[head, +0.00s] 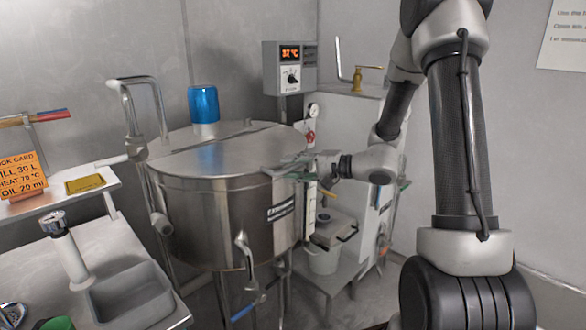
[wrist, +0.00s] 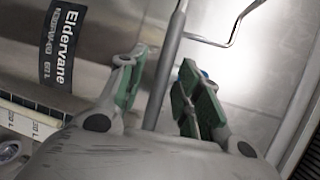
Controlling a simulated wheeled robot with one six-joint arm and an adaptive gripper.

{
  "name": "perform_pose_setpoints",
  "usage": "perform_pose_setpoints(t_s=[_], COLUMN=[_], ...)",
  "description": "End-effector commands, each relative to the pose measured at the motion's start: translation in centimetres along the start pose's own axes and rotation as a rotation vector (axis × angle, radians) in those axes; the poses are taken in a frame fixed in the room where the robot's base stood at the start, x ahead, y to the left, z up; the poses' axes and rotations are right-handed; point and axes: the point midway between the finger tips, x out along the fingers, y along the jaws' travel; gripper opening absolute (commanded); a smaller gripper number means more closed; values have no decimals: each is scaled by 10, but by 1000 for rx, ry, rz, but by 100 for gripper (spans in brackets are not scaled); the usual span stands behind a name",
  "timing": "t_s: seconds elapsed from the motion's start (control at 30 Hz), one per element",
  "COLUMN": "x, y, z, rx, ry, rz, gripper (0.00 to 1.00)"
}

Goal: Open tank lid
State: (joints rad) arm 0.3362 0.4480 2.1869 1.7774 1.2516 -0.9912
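The steel tank (head: 215,225) stands in the middle of the head view. Its flat lid (head: 205,160) is down on the tank. My gripper (head: 285,165) is at the lid's right front edge. In the wrist view my gripper (wrist: 163,60) is open, with green pads on its two fingers. A grey bar (wrist: 167,65) runs between the fingers, with a gap visible on the right side. I cannot tell whether the bar is the lid's handle. The tank's label (wrist: 62,45) shows at the upper left there.
A blue cylinder (head: 203,104) stands on the lid's back. A bent pipe (head: 130,120) rises at the tank's left. A control box (head: 288,68) reading 37 °C is behind.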

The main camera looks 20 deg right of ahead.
Motion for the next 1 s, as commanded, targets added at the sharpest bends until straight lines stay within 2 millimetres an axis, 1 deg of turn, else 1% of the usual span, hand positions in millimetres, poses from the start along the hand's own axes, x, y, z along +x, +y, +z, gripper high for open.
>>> perform_pose_setpoints(t_s=[0.27, 0.4, 0.43, 0.47, 0.77, 0.87, 1.0], x=[2, 2, 2, 2, 2, 0, -2], y=[0, 0, 0, 0, -2, -8, -26], z=[0, 0, 0, 0, 0, 1, 2], rx=[0, 0, 0, 0, 0, 3, 15], ry=[0, 0, 0, 0, -1, -1, -1], rz=[0, 0, 0, 0, 4, 16, 57], gripper=[34, 9, 3, 0, 0, 0, 0])
